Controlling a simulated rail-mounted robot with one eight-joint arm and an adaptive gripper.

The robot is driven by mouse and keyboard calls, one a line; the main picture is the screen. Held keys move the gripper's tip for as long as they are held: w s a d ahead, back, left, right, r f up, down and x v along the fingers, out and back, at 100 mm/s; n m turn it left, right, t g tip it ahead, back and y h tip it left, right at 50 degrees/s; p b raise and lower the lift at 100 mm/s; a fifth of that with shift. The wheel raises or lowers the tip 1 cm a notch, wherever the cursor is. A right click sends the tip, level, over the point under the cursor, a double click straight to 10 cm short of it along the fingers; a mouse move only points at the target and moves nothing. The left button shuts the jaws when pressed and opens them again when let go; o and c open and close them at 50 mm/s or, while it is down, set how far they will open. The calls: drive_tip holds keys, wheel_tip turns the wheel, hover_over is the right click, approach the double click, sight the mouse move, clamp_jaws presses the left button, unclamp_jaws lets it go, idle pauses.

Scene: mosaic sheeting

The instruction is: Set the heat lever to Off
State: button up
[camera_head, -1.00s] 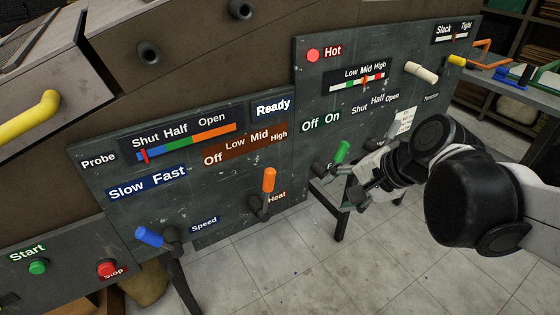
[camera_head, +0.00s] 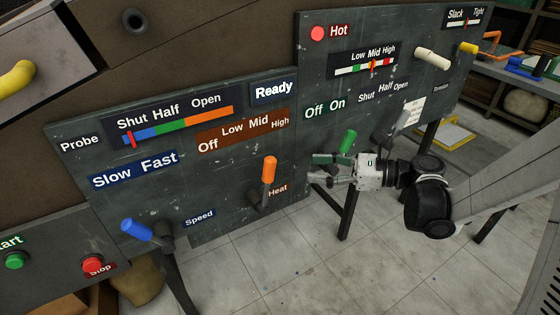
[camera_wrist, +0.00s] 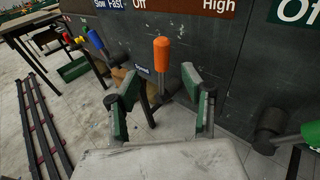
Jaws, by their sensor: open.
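The heat lever (camera_head: 269,170) has an orange handle and stands nearly upright above its dark pivot, beside the "Heat" label. Its tip lies under the Mid–High end of the brown Off-Low-Mid-High scale (camera_head: 243,131), away from Off. My gripper (camera_head: 316,168) is open and empty, to the right of the lever, with its fingers pointing left toward it. In the wrist view, the orange handle (camera_wrist: 161,52) appears beyond and between the two spread green-padded fingers (camera_wrist: 160,90). I see no contact.
A green-handled lever (camera_head: 347,141) is close above my gripper, under the Off-On label. A blue speed lever (camera_head: 138,229) sticks out at the left. The red stop button (camera_head: 92,264) is lower left. Open floor lies in front of the panel.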

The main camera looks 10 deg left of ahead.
sight(269, 164)
drive_tip(key=shift+m+y, duration=0.7)
drive_tip(key=shift+y, duration=0.1)
drive_tip(key=a+b, duration=0.1)
drive_tip(key=a, duration=0.3)
drive_tip(key=w+a+f+b, duration=0.1)
drive_tip(key=a, duration=0.3)
drive_tip(key=a+b, duration=0.1)
drive_tip(key=a, duration=0.4)
drive_tip(key=shift+w+f, duration=0.3)
drive_tip(key=shift+f, duration=0.05)
drive_tip(key=shift+d, duration=0.1)
drive_tip(key=shift+c, duration=0.3)
clamp_jaws()
